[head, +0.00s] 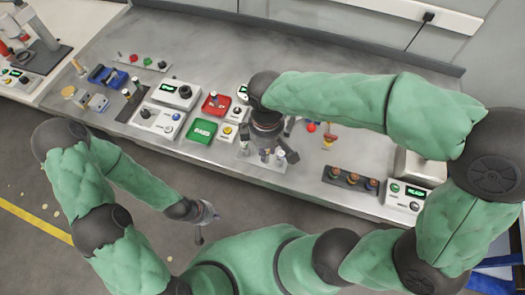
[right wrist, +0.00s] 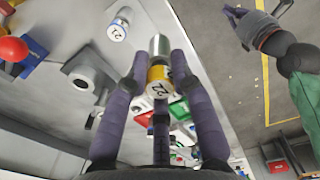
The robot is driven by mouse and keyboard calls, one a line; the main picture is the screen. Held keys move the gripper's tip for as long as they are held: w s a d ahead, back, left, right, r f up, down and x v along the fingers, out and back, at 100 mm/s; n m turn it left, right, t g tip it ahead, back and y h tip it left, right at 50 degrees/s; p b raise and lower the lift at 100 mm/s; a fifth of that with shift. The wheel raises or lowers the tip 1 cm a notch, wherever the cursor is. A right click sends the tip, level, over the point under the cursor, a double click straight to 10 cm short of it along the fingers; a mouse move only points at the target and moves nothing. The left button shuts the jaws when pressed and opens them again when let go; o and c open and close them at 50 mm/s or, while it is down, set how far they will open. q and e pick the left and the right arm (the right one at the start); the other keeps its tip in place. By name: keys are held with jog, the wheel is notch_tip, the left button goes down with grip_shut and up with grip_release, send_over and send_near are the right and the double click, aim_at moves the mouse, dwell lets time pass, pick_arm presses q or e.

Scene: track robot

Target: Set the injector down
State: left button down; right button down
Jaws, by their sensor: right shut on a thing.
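My right gripper (right wrist: 160,75) is shut on the injector (right wrist: 158,74), a small silver cylinder with a yellow band and a numbered label. In the head view my right gripper (head: 268,151) hangs above the front edge of the bench, and its fingers and wrist largely hide the injector. A similar cylinder with a blue band (right wrist: 119,27) stands apart from the gripper in the right wrist view. A grey block with a round opening (right wrist: 84,80) is beside the fingers. My left gripper (head: 205,214) is open and empty, in front of the bench over the floor.
The metal bench (head: 220,160) holds a red box (head: 216,103), a green box (head: 202,131) and a white control box (head: 176,93) left of my right gripper. A dark strip with several knobs (head: 351,180) lies to the right. A bare strip runs along the front edge.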

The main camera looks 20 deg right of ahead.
jog(key=w+f, duration=0.1)
jog(key=f, duration=0.1)
jog(key=w+f+b, duration=0.1)
jog(key=w+f, duration=0.1)
jog(key=w+f+b, duration=0.1)
jog(key=w+f, duration=0.1)
jog(key=shift+d, duration=0.25)
jog(key=shift+w+f+b, duration=0.1)
jog(key=shift+f+b, duration=0.65)
jog(key=shift+f, duration=0.75)
jog(key=shift+f, duration=0.15)
jog(key=c, duration=1.1)
grip_release()
jog(key=shift+o, duration=0.2)
notch_tip(320, 180, up, 12)
jog(key=p, duration=0.4)
